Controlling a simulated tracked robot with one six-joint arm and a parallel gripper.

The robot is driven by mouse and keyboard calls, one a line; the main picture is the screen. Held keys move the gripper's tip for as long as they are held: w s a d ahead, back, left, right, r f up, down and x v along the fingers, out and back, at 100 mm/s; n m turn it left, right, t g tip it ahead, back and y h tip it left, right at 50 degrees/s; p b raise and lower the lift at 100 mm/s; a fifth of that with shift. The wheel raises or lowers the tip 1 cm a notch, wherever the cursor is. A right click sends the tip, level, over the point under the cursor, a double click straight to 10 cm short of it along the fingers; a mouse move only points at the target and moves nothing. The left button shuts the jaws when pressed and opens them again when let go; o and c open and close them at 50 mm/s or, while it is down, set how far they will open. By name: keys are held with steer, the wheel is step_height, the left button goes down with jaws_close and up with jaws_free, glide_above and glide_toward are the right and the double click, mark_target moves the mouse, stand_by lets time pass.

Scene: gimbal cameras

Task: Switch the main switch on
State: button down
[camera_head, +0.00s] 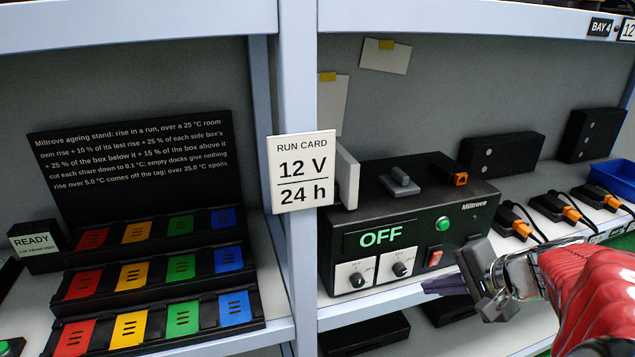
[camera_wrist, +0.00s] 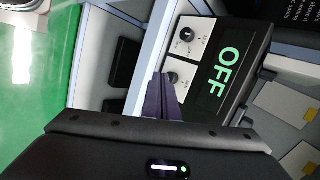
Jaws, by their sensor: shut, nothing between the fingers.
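The black Miltrove power unit (camera_head: 418,222) stands on the right shelf, and its display (camera_head: 381,237) reads OFF in green. A red rocker switch (camera_head: 435,257) is on its front, below a round green button (camera_head: 443,223). My gripper (camera_head: 430,287) is shut and empty, its purple fingers just below the front of the unit near the red switch. In the wrist view the fingertips (camera_wrist: 160,82) overlap the edge of a white dial panel (camera_wrist: 177,73), with the OFF display (camera_wrist: 224,70) beside it. The red switch cannot be seen in the wrist view.
Two dials (camera_head: 378,274) sit left of the switch. A shelf post with a run card (camera_head: 302,170) stands left of the unit. Black devices with orange plugs (camera_head: 520,228) and cables lie to the right. Dark boxes (camera_head: 366,335) are on the shelf below.

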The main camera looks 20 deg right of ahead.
steer(key=s+d+r+m+t+h, duration=0.1)
steer(key=s+d+m+t+h, duration=0.1)
steer(key=d, duration=0.9)
steer(key=shift+s+d+r+m+h, duration=0.3)
steer(key=shift+s+d+r+m, duration=0.1)
steer(key=shift+m, duration=0.2)
glide_toward(435, 259)
step_height(435, 259, down, 3)
steer(key=w+d, duration=0.2)
steer(key=shift+w+a, duration=0.25)
steer(key=shift+w, duration=0.85)
